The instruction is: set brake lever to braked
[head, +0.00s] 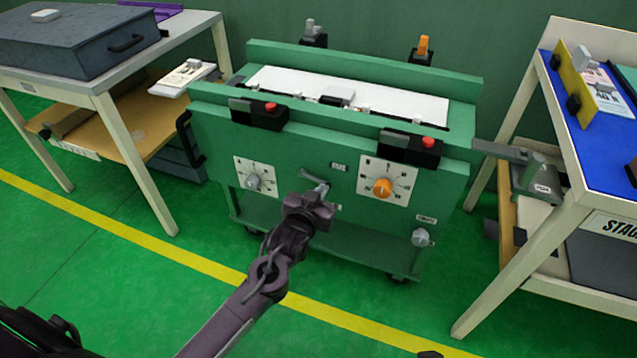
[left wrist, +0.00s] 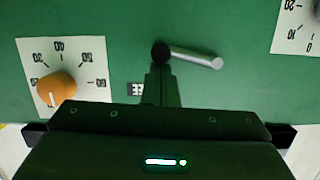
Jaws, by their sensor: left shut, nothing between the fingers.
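The brake lever (head: 309,176) is a short silver handle on the front of the green cabinet, between two dial plates. In the left wrist view the lever (left wrist: 195,57) runs sideways from a dark round pivot, tilted slightly. My left gripper (head: 322,191) is shut and empty, with its tip at the pivot end of the lever; in the left wrist view the closed fingers (left wrist: 162,80) overlap or nearly touch that pivot. Contact cannot be told. A small label (head: 338,167) sits up and right of the lever; its text is unclear.
The green cabinet (head: 290,150) carries a grey knob (head: 254,183), an orange knob (head: 382,188), a lower grey knob (head: 420,238) and red buttons (head: 428,142). Tables stand left (head: 165,55) and right (head: 560,130). The green floor in front is clear.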

